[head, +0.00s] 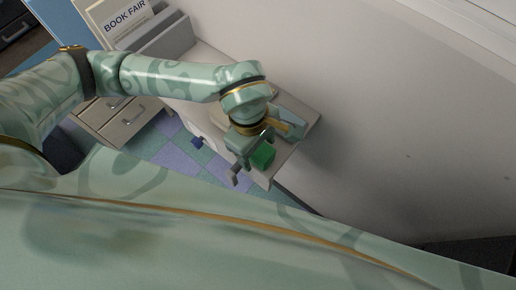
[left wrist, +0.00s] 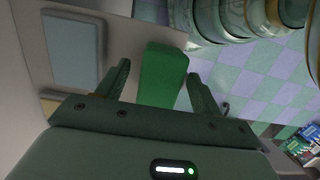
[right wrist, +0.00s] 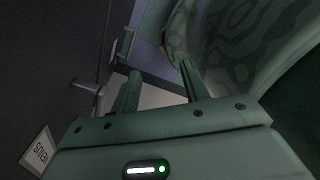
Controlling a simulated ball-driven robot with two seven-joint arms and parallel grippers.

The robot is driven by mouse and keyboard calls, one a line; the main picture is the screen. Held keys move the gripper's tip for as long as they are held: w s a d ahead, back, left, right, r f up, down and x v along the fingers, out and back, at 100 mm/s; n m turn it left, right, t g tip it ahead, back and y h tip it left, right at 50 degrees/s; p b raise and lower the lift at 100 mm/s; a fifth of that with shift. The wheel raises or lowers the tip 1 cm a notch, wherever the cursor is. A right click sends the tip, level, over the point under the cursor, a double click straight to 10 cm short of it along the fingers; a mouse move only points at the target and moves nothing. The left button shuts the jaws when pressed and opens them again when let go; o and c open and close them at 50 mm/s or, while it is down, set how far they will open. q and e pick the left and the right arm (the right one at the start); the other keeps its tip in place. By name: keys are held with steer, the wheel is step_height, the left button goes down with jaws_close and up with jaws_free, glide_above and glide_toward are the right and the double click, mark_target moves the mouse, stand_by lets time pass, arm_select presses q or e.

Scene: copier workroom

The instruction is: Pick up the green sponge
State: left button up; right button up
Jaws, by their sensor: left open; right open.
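The green sponge (head: 263,156) lies near the front edge of a light shelf top (head: 283,160) by the wall. In the left wrist view the sponge (left wrist: 163,75) shows as a green block between the two fingers. My left gripper (head: 250,167) is open over the sponge; the right finger in that wrist view looks close to it, and I cannot tell whether it touches. The gripper and wrist cover part of the sponge in the head view. My right gripper (right wrist: 160,72) is open and empty, and is not in the head view.
A blue-grey flat item (left wrist: 73,48) lies beside the sponge on the top. A drawer cabinet (head: 120,120) and a "BOOK FAIR" sign (head: 125,20) stand at the upper left. The wall is close on the right. A dark panel with a handle (right wrist: 88,86) is near my right gripper.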

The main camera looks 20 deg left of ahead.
arm_select(q)
steer(key=c, duration=1)
steer(key=shift+c, duration=0.2)
steer(key=shift+r, duration=0.55)
steer(key=r, duration=0.2)
steer(key=s+a+r, duration=0.1)
steer(key=a+r+p, duration=0.1)
steer(key=r, duration=0.1)
steer(key=shift+s+a+r, duration=0.1)
steer(key=shift+s+r, duration=0.05)
steer(key=shift+r, duration=0.15)
steer(key=s+a+r+p, duration=0.6)
steer(key=a+p, duration=0.3)
steer(key=p, duration=0.1)
steer(key=shift+s+a+r, duration=0.15)
steer(key=shift+s+r, duration=0.05)
steer(key=shift+s, duration=0.2)
